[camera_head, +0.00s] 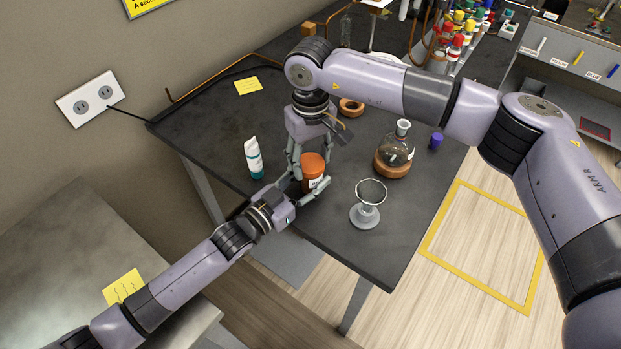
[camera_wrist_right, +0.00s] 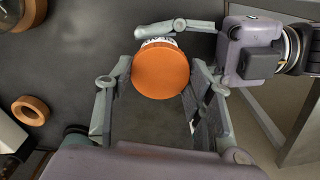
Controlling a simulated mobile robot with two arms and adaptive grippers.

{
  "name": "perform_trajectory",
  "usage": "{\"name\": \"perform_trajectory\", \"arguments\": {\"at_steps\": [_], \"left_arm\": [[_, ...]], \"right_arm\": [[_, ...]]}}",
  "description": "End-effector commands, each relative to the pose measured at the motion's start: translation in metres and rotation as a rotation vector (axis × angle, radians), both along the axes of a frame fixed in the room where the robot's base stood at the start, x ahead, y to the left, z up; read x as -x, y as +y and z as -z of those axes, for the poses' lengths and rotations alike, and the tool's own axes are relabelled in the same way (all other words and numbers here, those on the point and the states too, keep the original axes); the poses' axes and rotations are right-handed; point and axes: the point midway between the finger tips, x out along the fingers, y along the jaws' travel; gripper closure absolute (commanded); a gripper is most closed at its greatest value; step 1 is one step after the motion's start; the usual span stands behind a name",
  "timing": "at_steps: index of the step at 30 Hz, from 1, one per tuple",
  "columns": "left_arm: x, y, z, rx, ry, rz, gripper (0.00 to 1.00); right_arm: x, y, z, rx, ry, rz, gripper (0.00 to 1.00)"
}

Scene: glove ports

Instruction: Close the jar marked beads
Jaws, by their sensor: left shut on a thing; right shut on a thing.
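The orange jar (camera_head: 311,173) with a white label stands upright on the dark table; its label is too small and covered to read. Its orange lid (camera_wrist_right: 161,72) sits over the jar's mouth; I cannot tell if it is fully tightened. My left gripper (camera_head: 309,190) comes in from the lower left and is shut around the jar's body. My right gripper (camera_head: 307,163) points down from above and is shut on the lid. In the right wrist view, the right fingers (camera_wrist_right: 160,78) flank the lid, and my left gripper (camera_wrist_right: 198,38) reaches in from the right.
A white and teal tube (camera_head: 253,158) stands left of the jar. A ring stand (camera_head: 366,213) and a flask (camera_head: 399,145) on a cork ring stand to the right. A purple item (camera_head: 436,141), a cork ring (camera_head: 351,106) and a yellow note (camera_head: 247,86) are farther off.

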Motion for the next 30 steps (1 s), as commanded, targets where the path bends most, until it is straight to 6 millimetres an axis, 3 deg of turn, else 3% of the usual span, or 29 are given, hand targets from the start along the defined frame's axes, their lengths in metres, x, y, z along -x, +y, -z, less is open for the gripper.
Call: {"name": "perform_trajectory", "arguments": {"at_steps": [30], "left_arm": [[-0.0001, 0.0001, -0.0002, 0.001, -0.001, 0.000, 1.00]], "right_arm": [[-0.0002, -0.0004, 0.0013, 0.000, -0.001, 2.052, 0.85]]}}
